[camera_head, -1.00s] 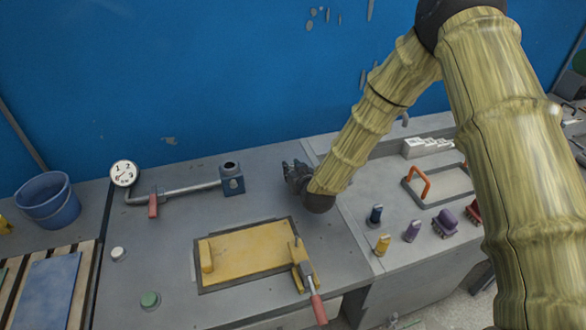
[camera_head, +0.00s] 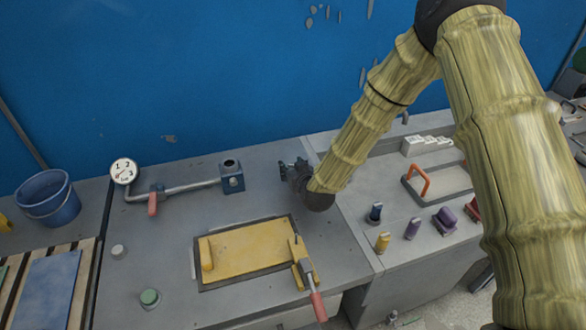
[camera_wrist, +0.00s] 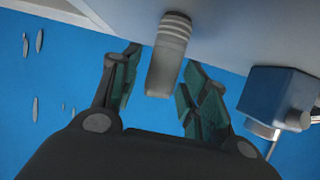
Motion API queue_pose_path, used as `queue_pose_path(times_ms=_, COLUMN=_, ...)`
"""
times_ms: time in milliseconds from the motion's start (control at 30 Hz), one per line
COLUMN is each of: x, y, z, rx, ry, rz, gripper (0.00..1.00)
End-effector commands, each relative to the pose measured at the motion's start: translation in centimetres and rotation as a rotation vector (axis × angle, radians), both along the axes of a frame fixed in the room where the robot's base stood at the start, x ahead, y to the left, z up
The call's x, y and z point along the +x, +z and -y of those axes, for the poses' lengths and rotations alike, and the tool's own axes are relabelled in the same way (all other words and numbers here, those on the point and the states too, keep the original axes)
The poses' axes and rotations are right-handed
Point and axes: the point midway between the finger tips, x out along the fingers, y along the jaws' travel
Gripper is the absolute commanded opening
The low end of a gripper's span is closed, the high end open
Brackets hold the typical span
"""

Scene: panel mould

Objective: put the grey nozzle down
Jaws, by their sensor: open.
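The grey nozzle (camera_wrist: 167,55) shows in the wrist view as a tapered, ringed piece against the grey table top. My gripper (camera_wrist: 160,92) has its two fingers apart, one on each side of the nozzle, with visible gaps between the fingers and it. In the head view my gripper (camera_head: 290,172) is low over the bench, to the right of the blue block (camera_head: 232,178). The nozzle cannot be made out there. Whether its base rests fully on the table is hard to tell.
The blue block also shows at the right of the wrist view (camera_wrist: 276,96), with a pipe leading to a gauge (camera_head: 123,171). A yellow panel mould (camera_head: 250,247) with a red-handled clamp (camera_head: 316,300) lies in front. Coloured plugs (camera_head: 412,228) stand on the right.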

Motion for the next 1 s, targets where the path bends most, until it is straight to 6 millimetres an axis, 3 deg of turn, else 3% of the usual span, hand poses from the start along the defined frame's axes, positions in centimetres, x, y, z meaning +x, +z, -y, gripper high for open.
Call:
queue_pose_path(times_ms=600, x=-8.4, y=3.5, z=2.8, rx=0.0, ry=0.0, rz=0.0, gripper=0.45)
queue_pose_path(times_ms=800, x=-10.1, y=4.3, z=3.3, rx=-0.001, ry=-0.001, rz=-0.001, gripper=0.45)
queue_pose_path(times_ms=1000, x=-10.5, y=4.6, z=3.5, rx=0.0, ry=-0.001, rz=0.0, gripper=0.45)
